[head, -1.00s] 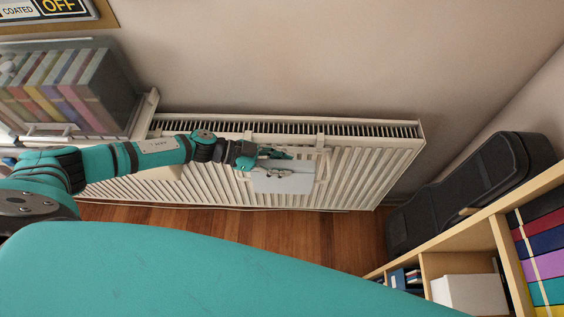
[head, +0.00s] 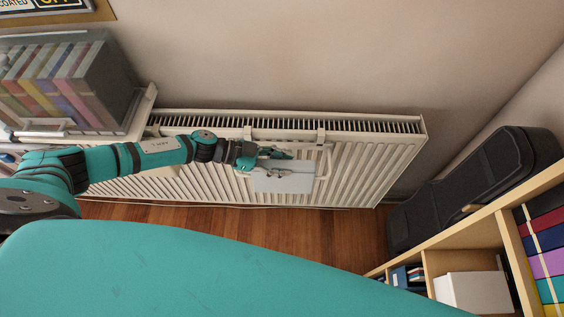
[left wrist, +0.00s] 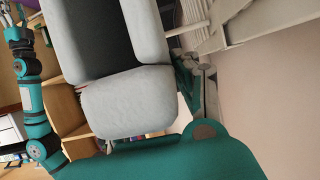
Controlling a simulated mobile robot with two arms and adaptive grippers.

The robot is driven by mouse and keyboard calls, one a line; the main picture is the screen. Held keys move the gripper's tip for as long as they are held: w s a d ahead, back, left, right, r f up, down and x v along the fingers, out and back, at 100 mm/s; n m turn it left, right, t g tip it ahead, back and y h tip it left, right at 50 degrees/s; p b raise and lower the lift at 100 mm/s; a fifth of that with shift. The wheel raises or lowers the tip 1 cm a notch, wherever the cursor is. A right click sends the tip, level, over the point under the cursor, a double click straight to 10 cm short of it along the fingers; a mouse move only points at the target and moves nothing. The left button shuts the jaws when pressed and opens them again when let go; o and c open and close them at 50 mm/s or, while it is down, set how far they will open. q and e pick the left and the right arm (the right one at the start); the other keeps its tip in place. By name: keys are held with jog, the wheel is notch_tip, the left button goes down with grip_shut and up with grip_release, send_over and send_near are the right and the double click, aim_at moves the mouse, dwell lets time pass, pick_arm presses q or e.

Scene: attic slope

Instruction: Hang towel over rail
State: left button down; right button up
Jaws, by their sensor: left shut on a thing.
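The towel (head: 283,182) is a small pale grey cloth in front of the white radiator in the head view. My left gripper (head: 272,154) is shut on its upper edge, beside the white rail (head: 310,148) on the radiator's front. The towel hangs down below the fingers; I cannot tell whether any of it lies over the rail. In the left wrist view large pale grey cloth (left wrist: 130,103) fills the middle, close to the teal fingers. My right arm shows at the left of that view; its gripper (left wrist: 8,17) is small and cut by the edge.
The radiator (head: 385,150) runs along the wall above a wooden floor (head: 300,222). A dark instrument case (head: 470,185) leans at the right, behind a wooden shelf (head: 450,232) with binders. A box of books (head: 65,85) stands at the upper left.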

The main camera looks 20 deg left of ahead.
pick_arm(q)
jog(key=shift+f+b, duration=1.25)
jog(key=shift+f, duration=0.6)
jog(key=c, duration=0.9)
grip_release()
jog(key=v, duration=1.2)
jog(key=shift+w+a, duration=0.1)
